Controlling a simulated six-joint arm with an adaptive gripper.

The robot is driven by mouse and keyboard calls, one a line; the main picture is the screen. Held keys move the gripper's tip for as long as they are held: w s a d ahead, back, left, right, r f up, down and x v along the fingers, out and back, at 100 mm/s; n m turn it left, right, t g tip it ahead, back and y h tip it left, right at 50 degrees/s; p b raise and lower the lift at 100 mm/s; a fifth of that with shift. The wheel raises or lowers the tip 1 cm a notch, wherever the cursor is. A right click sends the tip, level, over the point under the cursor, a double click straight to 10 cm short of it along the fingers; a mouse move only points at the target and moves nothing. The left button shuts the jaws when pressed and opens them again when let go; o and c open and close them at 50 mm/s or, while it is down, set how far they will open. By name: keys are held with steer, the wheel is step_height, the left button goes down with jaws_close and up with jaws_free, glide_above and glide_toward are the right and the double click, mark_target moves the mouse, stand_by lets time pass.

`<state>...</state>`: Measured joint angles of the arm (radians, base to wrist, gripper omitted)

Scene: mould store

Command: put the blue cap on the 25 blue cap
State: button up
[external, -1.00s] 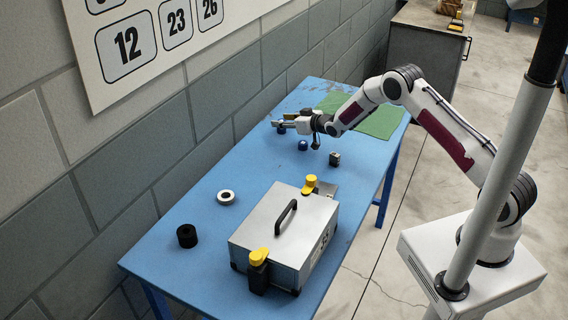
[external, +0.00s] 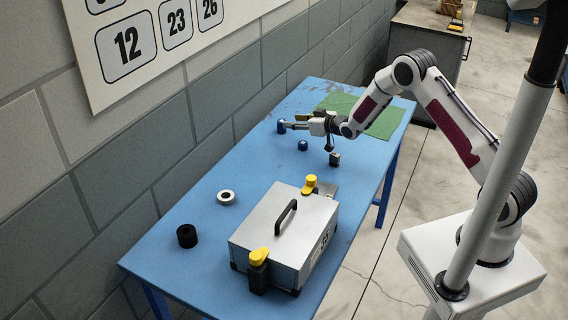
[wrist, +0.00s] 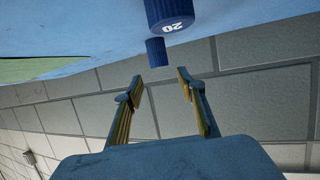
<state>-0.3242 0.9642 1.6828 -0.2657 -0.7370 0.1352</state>
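A dark blue cap (external: 281,127) stands on the blue table near the wall, just beyond my fingertips. It looks somewhat tall, and I cannot tell whether it is one piece or two stacked. In the wrist view a plain blue cap (wrist: 157,52) shows ahead of the gap between my fingers. A second blue cap (external: 303,145) stands nearer the camera. A larger blue cap marked 20 (wrist: 168,14) is cut by the top edge of the wrist view. No 25 mark is legible. My gripper (external: 290,124) is open and empty, also in the wrist view (wrist: 161,78).
A metal case (external: 270,232) with yellow latches fills the table's near right. A white ring (external: 226,197), a black cylinder (external: 187,236) and a small dark block (external: 335,159) stand around it. A green mat (external: 385,122) lies at the far end. The wall is close behind.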

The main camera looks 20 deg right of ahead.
stand_by(0.8)
steer(key=shift+d+r, duration=0.3)
steer(key=shift+r, duration=0.15)
steer(key=s+d+r+m+h, duration=0.2)
steer(key=s+d+r+h, duration=0.15)
steer(key=d+r, duration=0.8)
steer(key=s+d+r+m+g+h, duration=0.1)
steer(key=s+d+r+g+h, duration=0.1)
steer(key=s+d+r, duration=0.75)
steer(key=s+d+m+g, duration=0.1)
steer(key=s+d, duration=0.3)
steer(key=s, duration=1.4)
steer(key=s+d+r+m+g+h, duration=0.1)
steer(key=s+d+g, duration=0.2)
steer(key=s, duration=1.6)
steer(key=shift+s+d+r+m+g, duration=0.2)
steer(key=shift+s+d+m+g, duration=0.1)
steer(key=shift+d+m, duration=0.1)
